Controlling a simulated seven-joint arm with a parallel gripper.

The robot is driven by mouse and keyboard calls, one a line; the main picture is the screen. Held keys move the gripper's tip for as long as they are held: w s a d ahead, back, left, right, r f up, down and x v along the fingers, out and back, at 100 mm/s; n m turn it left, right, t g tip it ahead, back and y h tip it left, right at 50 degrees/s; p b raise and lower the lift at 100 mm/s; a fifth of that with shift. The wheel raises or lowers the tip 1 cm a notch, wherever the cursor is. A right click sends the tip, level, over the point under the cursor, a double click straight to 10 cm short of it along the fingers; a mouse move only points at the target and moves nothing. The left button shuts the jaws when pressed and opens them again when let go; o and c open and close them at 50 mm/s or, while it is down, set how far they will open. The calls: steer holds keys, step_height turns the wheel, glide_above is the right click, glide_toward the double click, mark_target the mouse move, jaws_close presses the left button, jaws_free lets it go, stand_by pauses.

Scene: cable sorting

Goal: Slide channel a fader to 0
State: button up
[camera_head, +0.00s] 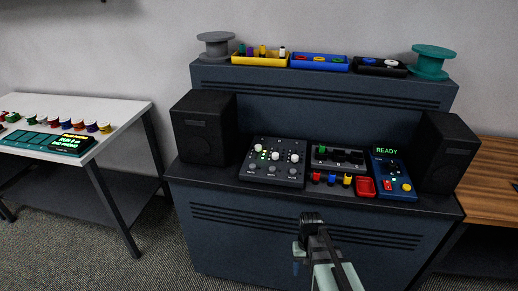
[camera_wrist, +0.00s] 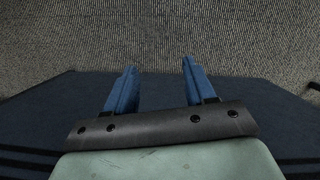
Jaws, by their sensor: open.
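A dark mixer panel (camera_head: 272,162) with several white knobs or sliders sits on the console top, left of centre. Which of its controls is the channel a fader is too small to tell. White caps (camera_head: 258,147) show on it beside small green lights. My gripper (camera_head: 304,250) is in front of the console, below its top edge and apart from the mixer. In the wrist view my gripper (camera_wrist: 158,82) has its two blue fingers spread apart with nothing between them.
Bins and spools stand on the shelf behind. A white table (camera_head: 125,112) is at left.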

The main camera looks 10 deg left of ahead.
mark_target(258, 146)
steer(key=w+a+r+t, duration=0.1)
steer(key=w+a+r, duration=0.3)
steer(key=r, duration=0.5)
steer(key=w+a+r+t+y, duration=0.1)
steer(key=w+a+r, duration=0.4)
steer(key=r, duration=0.5)
steer(key=w+a+r+n+t, duration=0.1)
steer(key=w+a+r, duration=0.3)
steer(key=r, duration=0.6)
steer(key=shift+w+a+r+y, duration=0.1)
steer(key=shift+w+a+y, duration=0.1)
steer(key=shift+w, duration=0.5)
steer(key=shift+w+a+r+y, duration=0.1)
steer(key=shift+w+a, duration=0.1)
steer(key=shift+w, duration=0.45)
steer(key=w+a+r+n+t+y, duration=0.2)
steer(key=w+a+r+n+t, duration=0.3)
steer(key=w+r, duration=0.7)
steer(key=shift+m+g, duration=0.4)
steer(key=shift+g, duration=0.4)
steer(key=x, duration=1.3)
steer(key=shift+w+a+f, duration=0.2)
steer(key=shift+w+a, duration=0.1)
steer(key=shift+a, duration=0.05)
steer(key=shift+c, duration=0.3)
jaws_close()
